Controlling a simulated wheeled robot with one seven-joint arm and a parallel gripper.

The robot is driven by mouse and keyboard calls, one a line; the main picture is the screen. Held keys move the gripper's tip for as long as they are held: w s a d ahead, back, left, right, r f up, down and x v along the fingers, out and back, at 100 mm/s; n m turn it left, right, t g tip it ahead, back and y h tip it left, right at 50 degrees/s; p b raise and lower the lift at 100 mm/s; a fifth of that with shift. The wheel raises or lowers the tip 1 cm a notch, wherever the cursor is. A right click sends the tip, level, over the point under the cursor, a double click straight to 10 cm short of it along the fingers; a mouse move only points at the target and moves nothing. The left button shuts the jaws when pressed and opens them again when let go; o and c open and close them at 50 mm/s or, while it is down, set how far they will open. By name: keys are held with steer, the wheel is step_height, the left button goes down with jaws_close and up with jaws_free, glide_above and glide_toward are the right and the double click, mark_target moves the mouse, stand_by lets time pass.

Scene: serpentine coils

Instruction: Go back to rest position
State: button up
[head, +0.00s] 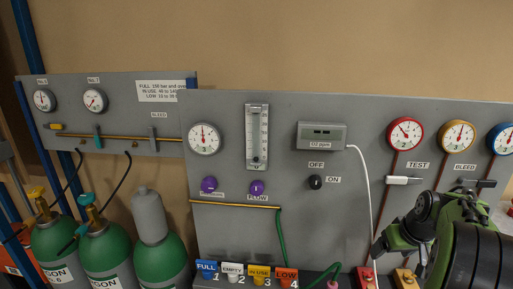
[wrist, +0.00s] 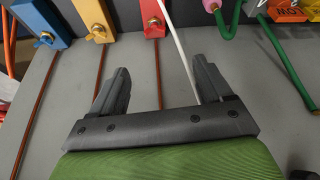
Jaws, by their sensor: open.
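My gripper (wrist: 160,66) is open in the wrist view, its two dark fingers spread apart with nothing held between them. A thin white cable (wrist: 181,48) and a brown line run behind the gap, against the grey panel; I cannot tell how far off they are. In the head view my green and black arm reaches in at the lower right, in front of the panel (head: 342,215). The gripper's fingers are hard to make out there.
The panel carries gauges (head: 204,138), a flow tube (head: 256,136), a CO2 box (head: 321,135) and a white lever (head: 403,180). Red (wrist: 153,18), yellow (wrist: 92,20) and blue blocks (wrist: 42,22) have brass fittings. Green cylinders (head: 107,256) stand left. Coloured tags (head: 207,267) line the bottom.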

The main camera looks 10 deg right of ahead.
steer(key=s+a+r+n, duration=0.1)
steer(key=s+a+r, duration=0.25)
steer(key=a, duration=0.55)
steer(key=s+a+r, duration=0.2)
steer(key=a+r, duration=0.2)
steer(key=a, duration=0.5)
steer(key=s+a+f, duration=0.1)
steer(key=s+a, duration=0.3)
steer(key=s, duration=0.3)
steer(key=s+a+t, duration=0.1)
steer(key=s+a, duration=0.4)
steer(key=s, duration=0.3)
steer(key=shift+f+n+y, duration=0.35)
steer(key=shift+n+y, duration=0.05)
steer(key=shift+w, duration=0.1)
